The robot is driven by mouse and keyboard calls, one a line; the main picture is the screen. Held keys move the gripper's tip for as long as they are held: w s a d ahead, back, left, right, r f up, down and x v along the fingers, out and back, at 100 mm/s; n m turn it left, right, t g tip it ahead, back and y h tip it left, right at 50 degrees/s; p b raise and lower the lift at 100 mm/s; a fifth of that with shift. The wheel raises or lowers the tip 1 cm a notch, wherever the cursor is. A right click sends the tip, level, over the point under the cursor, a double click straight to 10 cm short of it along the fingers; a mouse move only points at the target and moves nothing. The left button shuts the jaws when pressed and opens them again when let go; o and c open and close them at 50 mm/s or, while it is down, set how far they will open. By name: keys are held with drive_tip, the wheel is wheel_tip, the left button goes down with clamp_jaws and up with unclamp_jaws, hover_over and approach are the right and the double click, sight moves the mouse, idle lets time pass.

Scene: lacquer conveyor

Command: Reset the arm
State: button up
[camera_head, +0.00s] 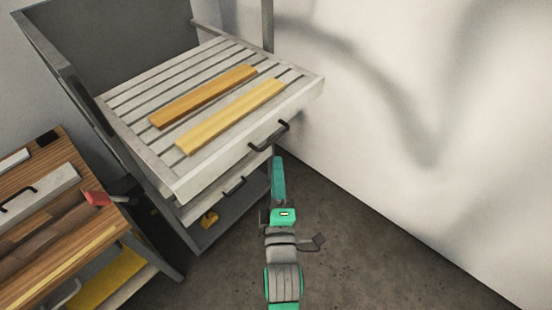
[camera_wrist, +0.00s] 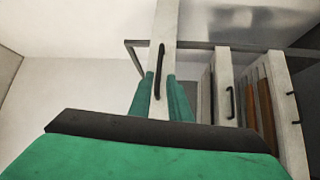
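My gripper (camera_head: 278,170) is green and stands low in front of the open slatted drawer (camera_head: 222,166) of a grey cabinet. In the wrist view my two green fingers (camera_wrist: 162,98) are apart, and a pale drawer front with a black handle (camera_wrist: 161,70) shows in the gap between them. I see nothing held. In the head view the top drawer's black handle (camera_head: 268,134) is just above my fingertips. I cannot tell whether they touch it.
An orange plank (camera_head: 205,97) and a yellow plank (camera_head: 232,115) lie on the slatted drawer. A lower drawer handle (camera_head: 234,186) is beneath. A wooden workbench (camera_head: 50,240) with a red-headed tool (camera_head: 97,198) is at left. Floor at right (camera_head: 370,250) is clear up to the white wall.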

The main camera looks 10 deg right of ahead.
drive_tip(key=shift+s, duration=0.5)
drive_tip(key=s+a+f+m+g+y, duration=0.15)
drive_tip(key=s+a+f+m, duration=0.25)
drive_tip(key=s+f+m, duration=0.7)
drive_tip(key=s+a+f+m+g, duration=0.1)
drive_tip(key=s+f+m, duration=0.1)
drive_tip(key=s, duration=0.7)
drive_tip(key=s+a+f+m+g, duration=0.1)
drive_tip(key=s+a+f+m, duration=0.1)
drive_tip(key=s, duration=0.7)
drive_tip(key=shift+s+f, duration=0.25)
drive_tip(key=shift+f, duration=0.6)
